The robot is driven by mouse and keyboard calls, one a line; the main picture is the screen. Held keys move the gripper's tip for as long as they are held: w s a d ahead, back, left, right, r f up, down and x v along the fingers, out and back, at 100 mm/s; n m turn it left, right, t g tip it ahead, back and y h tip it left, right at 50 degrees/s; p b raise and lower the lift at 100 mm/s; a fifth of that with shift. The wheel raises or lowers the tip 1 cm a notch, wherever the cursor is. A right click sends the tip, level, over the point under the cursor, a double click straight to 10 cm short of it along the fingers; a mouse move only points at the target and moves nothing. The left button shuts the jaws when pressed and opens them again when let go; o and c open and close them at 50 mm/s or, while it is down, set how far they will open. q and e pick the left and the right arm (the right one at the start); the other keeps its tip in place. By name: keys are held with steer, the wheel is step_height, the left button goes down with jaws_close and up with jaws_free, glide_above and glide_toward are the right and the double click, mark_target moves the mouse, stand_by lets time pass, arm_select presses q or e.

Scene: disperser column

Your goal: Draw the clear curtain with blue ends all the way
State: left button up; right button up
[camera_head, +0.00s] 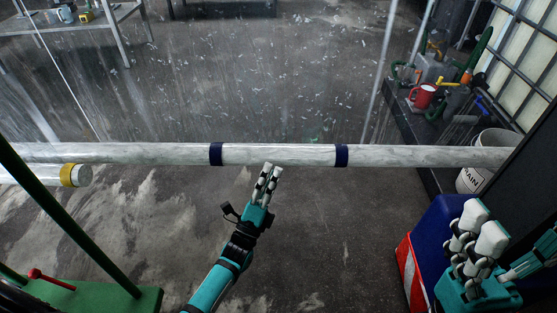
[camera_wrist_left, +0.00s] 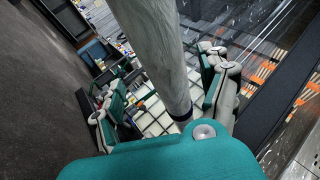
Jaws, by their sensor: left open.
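A long pale, streaked horizontal tube (camera_head: 280,154) crosses the head view and carries two dark blue bands, a left one (camera_head: 216,154) and a right one (camera_head: 341,156). Clear, shiny sheeting seems to show behind it; its exact edges are hard to tell. My left gripper (camera_head: 267,179) is just below the tube, between the bands. In the left wrist view the tube (camera_wrist_left: 160,50) passes between the spread, open fingers (camera_wrist_left: 158,95), with a blue band (camera_wrist_left: 184,124) near its far part. Contact cannot be told. My right gripper (camera_head: 482,227) is at the lower right, apart from the tube.
A shorter pale tube with a yellow band (camera_head: 73,175) lies at the left. A green stand (camera_head: 105,298) is lower left. A blue and red box (camera_head: 433,235) is beside my right gripper.

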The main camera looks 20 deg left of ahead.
arm_select(q)
steer(key=v, duration=0.6)
steer(key=shift+s+f, duration=0.2)
steer(key=shift+s, duration=0.05)
steer(key=shift+r, duration=0.1)
